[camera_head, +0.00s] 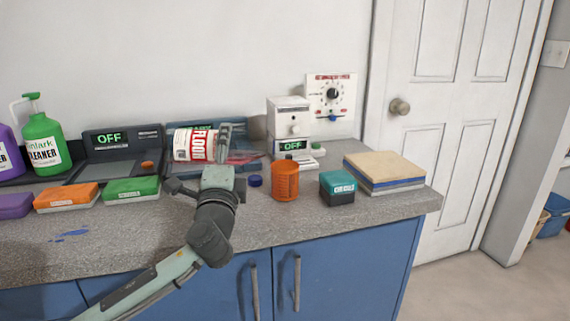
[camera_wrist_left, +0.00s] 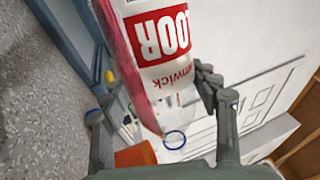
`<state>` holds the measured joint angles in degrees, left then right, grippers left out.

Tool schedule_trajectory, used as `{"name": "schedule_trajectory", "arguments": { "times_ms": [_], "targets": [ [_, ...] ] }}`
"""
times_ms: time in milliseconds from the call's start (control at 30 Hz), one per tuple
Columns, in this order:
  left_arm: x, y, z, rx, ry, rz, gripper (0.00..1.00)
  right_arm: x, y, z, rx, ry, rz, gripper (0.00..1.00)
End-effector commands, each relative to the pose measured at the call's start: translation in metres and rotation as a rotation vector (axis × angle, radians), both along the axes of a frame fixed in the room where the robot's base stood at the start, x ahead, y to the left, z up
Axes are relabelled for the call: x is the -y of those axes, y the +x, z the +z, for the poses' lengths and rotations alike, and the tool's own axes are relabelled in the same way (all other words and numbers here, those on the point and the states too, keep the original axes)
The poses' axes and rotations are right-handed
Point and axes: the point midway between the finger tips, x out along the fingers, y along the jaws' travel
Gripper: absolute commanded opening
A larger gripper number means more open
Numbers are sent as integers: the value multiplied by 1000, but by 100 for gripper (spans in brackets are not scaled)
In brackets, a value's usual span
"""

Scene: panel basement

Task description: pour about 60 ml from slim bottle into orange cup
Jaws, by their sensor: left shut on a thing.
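The slim bottle (camera_head: 195,147), clear with a white and red FLOOR label and red liquid, lies tipped nearly level above the counter. My left gripper (camera_head: 224,150) is shut around it. In the left wrist view the bottle (camera_wrist_left: 160,45) runs between the fingers, its clear neck with a blue ring at the lower end and red liquid along one side. The orange cup (camera_head: 285,183) stands upright on the counter, right of the gripper and apart from the bottle. It also shows partly in the left wrist view (camera_wrist_left: 136,155). I cannot see any liquid inside the cup.
A blue cap (camera_head: 255,181) lies left of the cup. A teal-topped box (camera_head: 338,187) and a stack of boards (camera_head: 385,171) stand to its right. Green (camera_head: 132,189) and orange (camera_head: 67,197) boxes lie left. Blue marks (camera_head: 70,236) are on the clear front-left counter.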

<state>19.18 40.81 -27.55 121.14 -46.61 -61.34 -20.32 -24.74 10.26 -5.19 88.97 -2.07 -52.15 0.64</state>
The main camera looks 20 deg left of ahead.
Motion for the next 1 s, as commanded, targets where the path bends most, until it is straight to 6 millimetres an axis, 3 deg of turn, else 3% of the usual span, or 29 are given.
{"name": "schedule_trajectory", "arguments": {
  "times_ms": [467, 1000],
  "targets": [
    [0, 0, 5, -10, 30, 0, 26, 4, -5, -4, -9, -6, 4, 49],
    [-2, 0, 8, -21, 57, 0, 26, -5, -10, -6, -16, 8, -3, 49]
  ]
}}
